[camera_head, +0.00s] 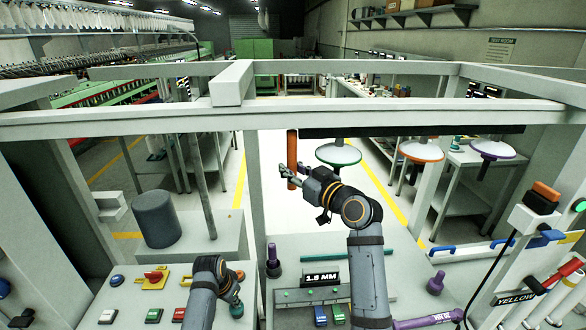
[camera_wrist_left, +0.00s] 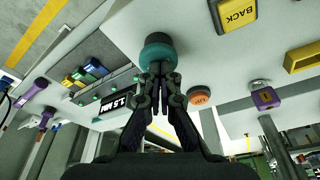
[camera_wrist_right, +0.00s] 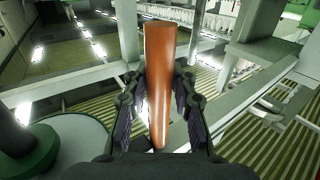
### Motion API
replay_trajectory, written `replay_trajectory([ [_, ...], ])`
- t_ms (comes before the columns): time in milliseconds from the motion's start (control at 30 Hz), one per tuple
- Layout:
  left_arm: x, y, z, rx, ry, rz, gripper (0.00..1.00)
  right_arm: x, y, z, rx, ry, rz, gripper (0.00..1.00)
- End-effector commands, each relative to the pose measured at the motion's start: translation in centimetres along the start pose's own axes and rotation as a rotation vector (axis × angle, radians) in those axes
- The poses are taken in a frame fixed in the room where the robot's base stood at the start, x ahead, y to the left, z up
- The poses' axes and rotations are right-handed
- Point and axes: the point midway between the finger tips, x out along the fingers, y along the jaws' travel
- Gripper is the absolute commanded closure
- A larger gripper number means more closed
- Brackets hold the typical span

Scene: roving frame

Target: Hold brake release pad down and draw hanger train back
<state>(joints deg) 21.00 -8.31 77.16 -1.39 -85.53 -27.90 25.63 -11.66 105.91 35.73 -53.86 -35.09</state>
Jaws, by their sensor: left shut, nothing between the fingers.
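My left gripper (camera_wrist_left: 160,80) is shut and empty, its fingertips at a teal round pad (camera_wrist_left: 158,50) on the pale panel; contact cannot be told. In the head view the left gripper (camera_head: 238,292) is low at centre, beside the teal pad (camera_head: 237,309). My right gripper (camera_head: 278,180) is at the lower part of an upright orange bar (camera_head: 292,152). In the right wrist view the orange bar (camera_wrist_right: 160,80) stands between the two fingers of the right gripper (camera_wrist_right: 160,85); whether they grip it is unclear.
A pale beam (camera_head: 400,118) crosses above the bar. A dark grey cylinder (camera_head: 157,218) stands on a block at left. The panel carries a red switch (camera_head: 154,276), buttons and a "1.5 MM" display (camera_head: 321,278). Purple posts (camera_head: 273,262) stand nearby. Open floor lies behind.

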Motion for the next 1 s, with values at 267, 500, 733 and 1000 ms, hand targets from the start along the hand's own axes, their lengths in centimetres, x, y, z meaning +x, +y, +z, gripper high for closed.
replay_trajectory([
  [267, 0.3, 0.3, 0.2, -0.001, -0.005, 0.008, 1.0, 0.0, 0.0, 0.0, 0.001, 0.002, 0.001, 0.54],
  [500, 0.2, 0.3, 0.1, -0.001, -0.004, 0.007, 1.0, -0.5, 0.1, 0.0, -0.001, 0.003, 0.002, 0.54],
  [733, 0.2, 0.2, 0.1, 0.0, -0.003, 0.007, 1.0, -5.5, 0.0, 0.1, -0.005, 0.001, 0.003, 0.54],
  [1000, 0.2, 0.2, 0.1, 0.0, -0.002, 0.007, 1.0, -11.0, 0.0, 0.1, -0.004, 0.0, 0.003, 0.54],
])
